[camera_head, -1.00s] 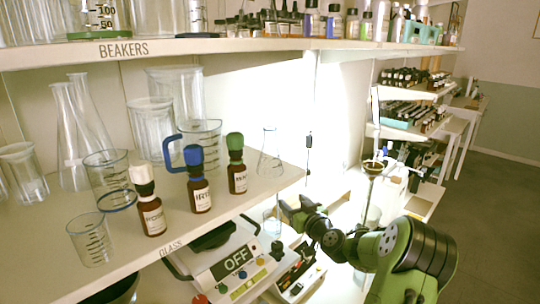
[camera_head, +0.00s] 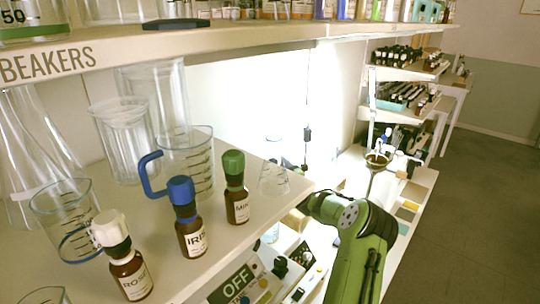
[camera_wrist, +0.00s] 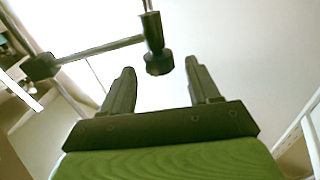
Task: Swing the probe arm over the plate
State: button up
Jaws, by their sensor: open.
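In the wrist view my gripper (camera_wrist: 160,82) is open, its two dark fingers apart and pointing up the picture. The probe arm (camera_wrist: 98,49) is a thin grey rod running from a dark block at the left to a dark upright knob (camera_wrist: 154,42). The knob appears between and just beyond my fingertips; I cannot tell whether it lies within the jaws. In the head view a small dark piece on a thin upright line (camera_head: 307,134) seems part of the probe stand. The plate unit (camera_head: 236,283) shows an OFF display at the bottom; its top is mostly hidden by the shelf.
Brown bottles with white (camera_head: 127,270), blue (camera_head: 190,228) and green (camera_head: 235,197) caps stand near the shelf's front edge. Glass beakers (camera_head: 188,165) stand behind them. A funnel stand (camera_head: 377,160) is to the right of my arm. Open floor (camera_head: 485,200) lies at far right.

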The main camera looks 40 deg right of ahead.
jog(key=x, duration=0.5)
jog(key=shift+w+p, duration=0.1)
jog(key=shift+p, duration=0.2)
grip_shut()
